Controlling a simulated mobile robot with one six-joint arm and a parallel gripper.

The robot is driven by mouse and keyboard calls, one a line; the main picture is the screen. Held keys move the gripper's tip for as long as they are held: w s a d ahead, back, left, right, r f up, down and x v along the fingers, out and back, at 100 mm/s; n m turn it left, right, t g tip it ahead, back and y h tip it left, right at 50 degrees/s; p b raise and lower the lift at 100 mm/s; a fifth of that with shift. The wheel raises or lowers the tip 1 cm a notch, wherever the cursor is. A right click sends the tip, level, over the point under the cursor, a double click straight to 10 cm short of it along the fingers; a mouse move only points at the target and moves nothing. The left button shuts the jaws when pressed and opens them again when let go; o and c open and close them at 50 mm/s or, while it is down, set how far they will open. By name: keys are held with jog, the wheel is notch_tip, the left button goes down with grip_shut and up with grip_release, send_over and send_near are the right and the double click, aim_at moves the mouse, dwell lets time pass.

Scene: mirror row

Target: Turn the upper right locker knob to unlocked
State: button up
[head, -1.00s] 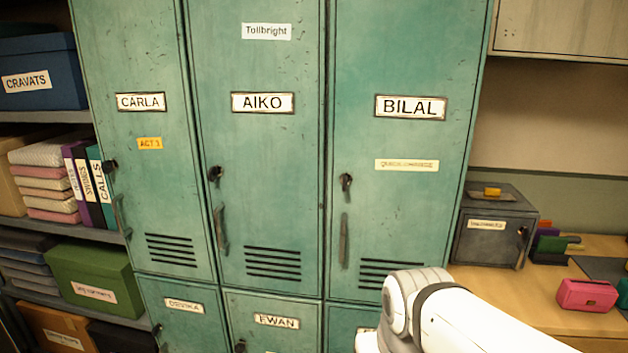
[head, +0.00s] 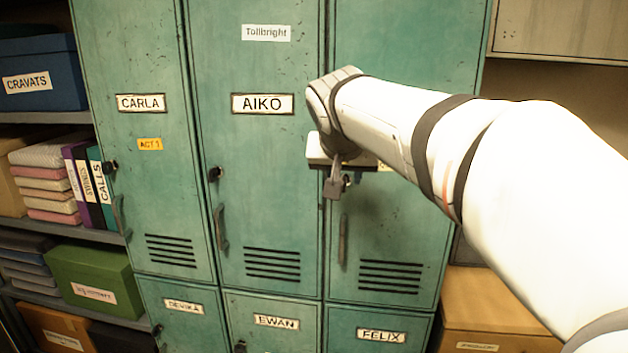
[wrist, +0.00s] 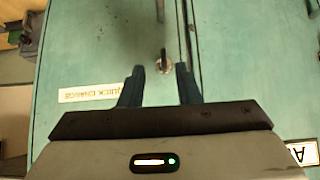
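The upper right locker door (head: 400,220) is green and shut; my arm hides its name plate in the head view. Its knob (wrist: 163,62) is a dark, narrow turn piece on a small round plate, standing near the door's edge. In the wrist view the turn piece looks nearly in line with that edge. In the head view the knob (head: 347,180) is mostly hidden behind my gripper (head: 335,187). My gripper (wrist: 160,70) is open, its two dark fingers pointing at the knob from either side in the picture. I see no contact.
The door's upright pull handle (head: 343,240) is just below the knob. The AIKO locker (head: 270,190) stands to the left with its own knob (head: 215,174) and handle. The lower FELIX door (head: 375,320) is beneath.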

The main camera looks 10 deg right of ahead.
aim_at(344, 179)
jog(key=w+f, duration=0.1)
jog(key=w, duration=0.1)
jog(key=w+d+f, duration=0.1)
jog(key=w, duration=0.1)
jog(key=w+f, duration=0.2)
jog(key=shift+w+d+p, duration=0.15)
jog(key=shift+d+p, duration=0.05)
jog(key=shift+p, duration=0.2)
jog(key=shift+c, duration=0.2)
grip_shut()
